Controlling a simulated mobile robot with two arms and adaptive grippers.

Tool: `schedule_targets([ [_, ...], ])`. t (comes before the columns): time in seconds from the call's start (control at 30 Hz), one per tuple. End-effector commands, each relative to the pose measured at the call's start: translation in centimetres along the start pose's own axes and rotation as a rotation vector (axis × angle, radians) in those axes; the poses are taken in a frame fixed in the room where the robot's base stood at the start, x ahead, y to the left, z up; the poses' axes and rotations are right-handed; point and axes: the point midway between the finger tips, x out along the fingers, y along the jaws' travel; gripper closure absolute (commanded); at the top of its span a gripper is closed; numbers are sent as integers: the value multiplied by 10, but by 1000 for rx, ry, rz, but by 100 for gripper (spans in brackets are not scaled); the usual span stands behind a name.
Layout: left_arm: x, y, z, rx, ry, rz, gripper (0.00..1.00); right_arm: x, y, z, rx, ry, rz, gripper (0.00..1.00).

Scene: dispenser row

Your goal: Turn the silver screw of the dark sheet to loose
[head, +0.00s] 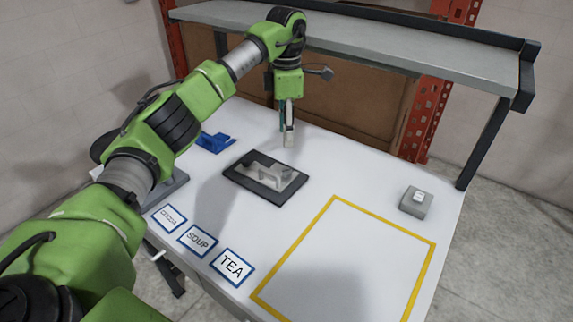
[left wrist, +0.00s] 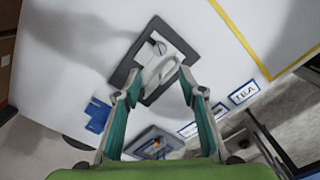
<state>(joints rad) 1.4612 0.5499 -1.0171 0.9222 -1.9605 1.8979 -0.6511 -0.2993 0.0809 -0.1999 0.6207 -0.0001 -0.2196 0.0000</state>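The dark sheet (head: 240,180) lies on the white table left of the yellow outline and carries a grey raised bracket (head: 270,173). In the left wrist view, the dark sheet (left wrist: 123,74) shows a round silver screw head (left wrist: 158,47) with a dark slot beside the pale bracket (left wrist: 160,73). I cannot make out the screw in the head view. My left gripper (head: 289,140) points down above the table, behind the sheet. Its fingers (left wrist: 158,78) are apart with nothing between them. My right gripper is not in view.
A blue part (head: 213,142) lies behind the sheet. Another grey plate (head: 178,182) is partly hidden by my arm. Label cards, including TEA (head: 232,267), line the front edge. A grey box (head: 416,203) stands at right. A shelf (head: 400,45) overhangs the back. The yellow outline (head: 385,217) is empty.

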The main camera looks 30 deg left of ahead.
Motion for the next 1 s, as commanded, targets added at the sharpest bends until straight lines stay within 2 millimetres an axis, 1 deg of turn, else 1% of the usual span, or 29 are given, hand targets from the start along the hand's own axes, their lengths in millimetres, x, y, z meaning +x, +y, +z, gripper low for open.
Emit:
schedule_targets([
  [0.3, 65, -1, -1, -3, 4, -3, 63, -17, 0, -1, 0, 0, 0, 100],
  [0.4, 84, -1, -1, -3, 2, -3, 63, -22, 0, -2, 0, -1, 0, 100],
  [0.53, 105, -1, 0, -2, 1, -3, 63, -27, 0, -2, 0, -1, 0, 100],
  [0.7, 120, 0, -1, -4, 1, 0, 63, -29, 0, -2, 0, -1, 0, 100],
  [0.8, 124, 0, 0, -3, 1, 1, 63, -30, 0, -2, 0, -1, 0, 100],
  [1.0, 124, 0, 0, -3, 0, 1, 63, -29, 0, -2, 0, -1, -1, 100],
])
